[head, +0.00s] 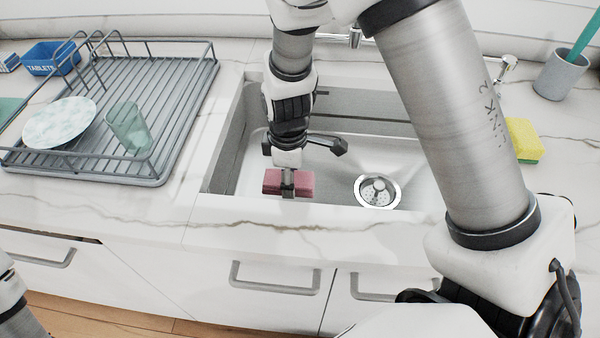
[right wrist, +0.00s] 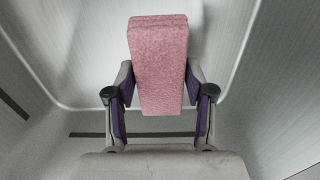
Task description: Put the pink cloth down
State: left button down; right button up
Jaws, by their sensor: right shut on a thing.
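The pink cloth (head: 302,182) is a folded, block-like pink piece. My right gripper (head: 287,184) is shut on it, with one finger crossing its middle in the head view. Gripper and cloth are over the front left part of the sink (head: 335,165), close to its front rim. In the right wrist view the cloth (right wrist: 158,62) stands out between the two fingers of the right gripper (right wrist: 160,98), with grey sink walls behind it. I cannot tell whether the cloth touches the sink. My left gripper is out of view.
A dish rack (head: 178,110) with a plate (head: 58,122) and a glass (head: 128,128) stands left of the sink. A drain (head: 378,190) is in the sink floor. A yellow-green sponge (head: 524,140) and a grey cup (head: 560,75) are at the right. The front counter strip is clear.

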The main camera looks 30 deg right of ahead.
notch_tip(320, 180, down, 4)
jog(key=shift+f+b, duration=0.1)
jog(key=shift+b, duration=0.25)
jog(key=shift+w, duration=0.1)
jog(key=shift+f, duration=0.2)
jog(key=o, duration=1.1)
jog(key=shift+o, duration=0.2)
jog(key=shift+r, duration=0.3)
notch_tip(320, 180, up, 12)
jog(key=shift+f+p, duration=0.1)
jog(key=shift+p, duration=0.85)
